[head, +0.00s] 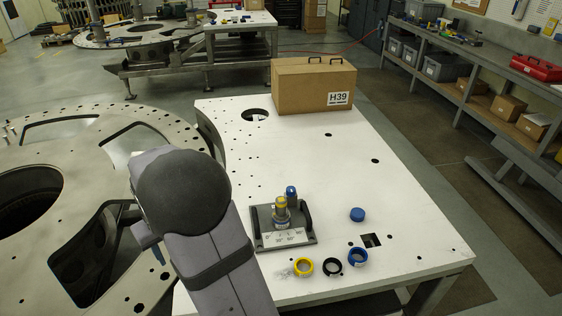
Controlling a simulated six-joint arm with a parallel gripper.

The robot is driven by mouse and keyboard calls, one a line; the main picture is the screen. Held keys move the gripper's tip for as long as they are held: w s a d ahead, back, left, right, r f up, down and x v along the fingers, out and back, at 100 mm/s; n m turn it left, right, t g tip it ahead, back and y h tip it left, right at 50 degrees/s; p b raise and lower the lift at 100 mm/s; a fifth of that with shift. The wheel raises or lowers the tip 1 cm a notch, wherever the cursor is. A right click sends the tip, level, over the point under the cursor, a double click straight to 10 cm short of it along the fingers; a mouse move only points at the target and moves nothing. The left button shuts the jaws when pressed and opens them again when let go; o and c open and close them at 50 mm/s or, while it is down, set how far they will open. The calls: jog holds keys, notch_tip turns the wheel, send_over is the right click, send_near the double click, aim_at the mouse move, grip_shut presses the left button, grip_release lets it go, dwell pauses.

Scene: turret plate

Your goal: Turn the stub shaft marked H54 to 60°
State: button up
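A dark grey fixture plate (262,242) lies on the white table, with a dark upright handle at each side. On it stand two upright stub shafts: one with a yellow top (281,208) and one with a blue top (291,196) just behind it to the right. A white scale label (284,239) with small marks lies along the plate's front. The print is too small to read, so I cannot tell which shaft is H54 or its angle. My arm's grey links fill the lower left of the head view, beside the fixture. My gripper does not show.
On the white table (340,180) are a yellow ring (303,259), a black ring (323,257), a blue ring (350,257), a blue cap (357,214) and small clear pieces. A brown case marked H39 (300,88) stands at the back. The table's right side is mostly clear.

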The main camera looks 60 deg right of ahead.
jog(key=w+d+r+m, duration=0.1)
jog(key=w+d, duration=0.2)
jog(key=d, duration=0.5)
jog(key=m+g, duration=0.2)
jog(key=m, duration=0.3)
send_near(281, 199)
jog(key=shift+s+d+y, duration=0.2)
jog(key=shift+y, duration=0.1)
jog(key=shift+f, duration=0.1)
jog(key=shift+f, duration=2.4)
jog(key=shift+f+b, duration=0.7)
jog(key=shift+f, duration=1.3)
